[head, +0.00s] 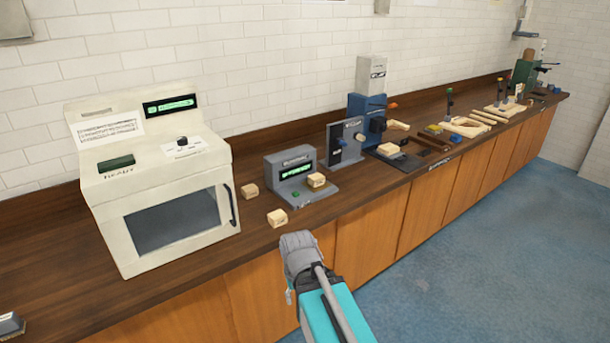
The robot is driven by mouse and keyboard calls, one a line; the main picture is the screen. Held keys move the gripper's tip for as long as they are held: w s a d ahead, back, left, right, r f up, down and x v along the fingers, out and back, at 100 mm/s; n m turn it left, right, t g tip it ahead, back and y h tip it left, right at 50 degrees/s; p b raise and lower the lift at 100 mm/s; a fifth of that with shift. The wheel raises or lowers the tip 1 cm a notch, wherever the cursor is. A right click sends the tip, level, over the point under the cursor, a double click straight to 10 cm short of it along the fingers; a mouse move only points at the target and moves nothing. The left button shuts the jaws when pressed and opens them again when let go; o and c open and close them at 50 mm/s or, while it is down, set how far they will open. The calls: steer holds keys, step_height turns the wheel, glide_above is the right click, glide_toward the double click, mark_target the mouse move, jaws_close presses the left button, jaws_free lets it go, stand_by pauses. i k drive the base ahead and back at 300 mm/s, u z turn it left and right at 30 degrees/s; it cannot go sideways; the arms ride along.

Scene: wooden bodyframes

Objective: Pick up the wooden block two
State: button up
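Several small pale wooden blocks are on the dark worktop. One block (277,218) lies near the front edge, left of my gripper. A second block (250,190) lies farther back, beside the white oven. A third block (316,180) sits on the base of a grey device with a green display (290,171). Any markings on the blocks are too small to read, so I cannot tell which is block two. My gripper (298,252) is in front of the counter, apart from the blocks. Its fingers are not clearly visible.
The large white oven (165,185) stands left of the blocks. A grey upright device (346,144), a blue machine (368,118) and wooden parts (473,128) line the counter to the right. Blue floor (480,260) is open at right.

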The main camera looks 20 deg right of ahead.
mark_target(315, 180)
steer(key=i, duration=1.05)
steer(key=z, duration=0.05)
